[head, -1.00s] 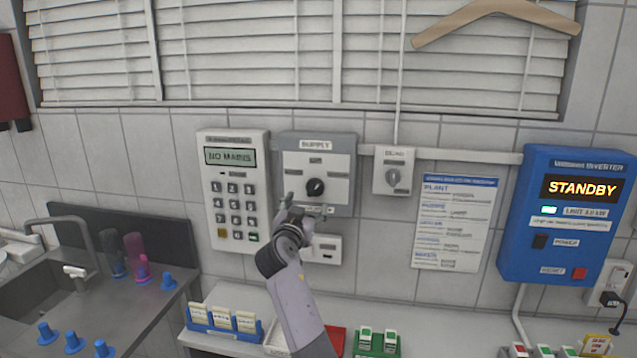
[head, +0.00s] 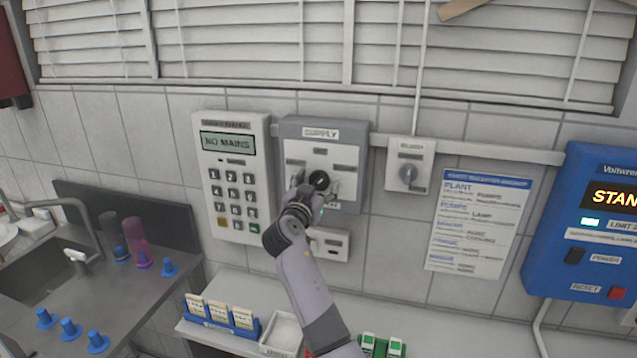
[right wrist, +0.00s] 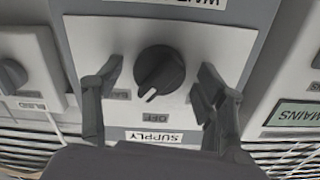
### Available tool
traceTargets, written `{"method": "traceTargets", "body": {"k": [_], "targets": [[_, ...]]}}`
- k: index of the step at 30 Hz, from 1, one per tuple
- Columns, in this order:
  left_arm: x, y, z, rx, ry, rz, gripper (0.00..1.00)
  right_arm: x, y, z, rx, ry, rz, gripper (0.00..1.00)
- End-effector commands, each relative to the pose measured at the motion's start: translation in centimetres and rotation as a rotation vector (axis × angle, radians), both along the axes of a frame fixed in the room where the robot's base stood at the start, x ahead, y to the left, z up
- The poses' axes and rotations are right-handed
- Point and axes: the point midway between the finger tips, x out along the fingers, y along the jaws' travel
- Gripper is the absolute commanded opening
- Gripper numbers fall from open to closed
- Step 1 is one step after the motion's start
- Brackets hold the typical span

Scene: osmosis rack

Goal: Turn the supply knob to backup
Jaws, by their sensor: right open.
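The supply knob (head: 319,181) is a round black knob on the grey SUPPLY box (head: 357,160) on the wall. In the right wrist view the knob (right wrist: 159,74) shows upside down, its white pointer mark at the lower left, near the OFF label (right wrist: 155,117). My right gripper (head: 316,192) is in front of the box. In the wrist view its two fingers (right wrist: 157,90) are open, one on each side of the knob, with a gap to it on both sides. A label beside the left finger is partly hidden. My left gripper is not in view.
A keypad panel (head: 230,150) reading NO MAINS is left of the box. A smaller knob box (head: 409,165) and a paper sheet (head: 478,220) are to the right, then the blue inverter (head: 590,170). A counter (head: 415,315) and sink (head: 40,275) lie below.

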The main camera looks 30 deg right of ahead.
Motion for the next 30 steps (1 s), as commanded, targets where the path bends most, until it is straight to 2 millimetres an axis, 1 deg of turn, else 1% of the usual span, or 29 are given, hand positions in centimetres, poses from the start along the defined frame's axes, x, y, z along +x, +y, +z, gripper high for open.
{"method": "traceTargets", "body": {"k": [2,5,24,27,30], "targets": [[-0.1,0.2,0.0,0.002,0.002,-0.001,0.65,0.0,0.0,0.0,0.0,0.0,0.0,0.65],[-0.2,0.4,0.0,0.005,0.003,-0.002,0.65,0.0,0.0,0.0,0.0,0.0,0.0,0.59],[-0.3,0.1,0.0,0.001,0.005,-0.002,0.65,0.0,0.0,0.0,0.0,0.0,0.0,0.17],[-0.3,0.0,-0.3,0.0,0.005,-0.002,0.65,0.0,0.0,-0.1,0.003,-0.004,0.0,0.17],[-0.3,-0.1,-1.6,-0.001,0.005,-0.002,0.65,0.0,0.0,-0.5,0.02,-0.024,-0.001,0.17]]}}
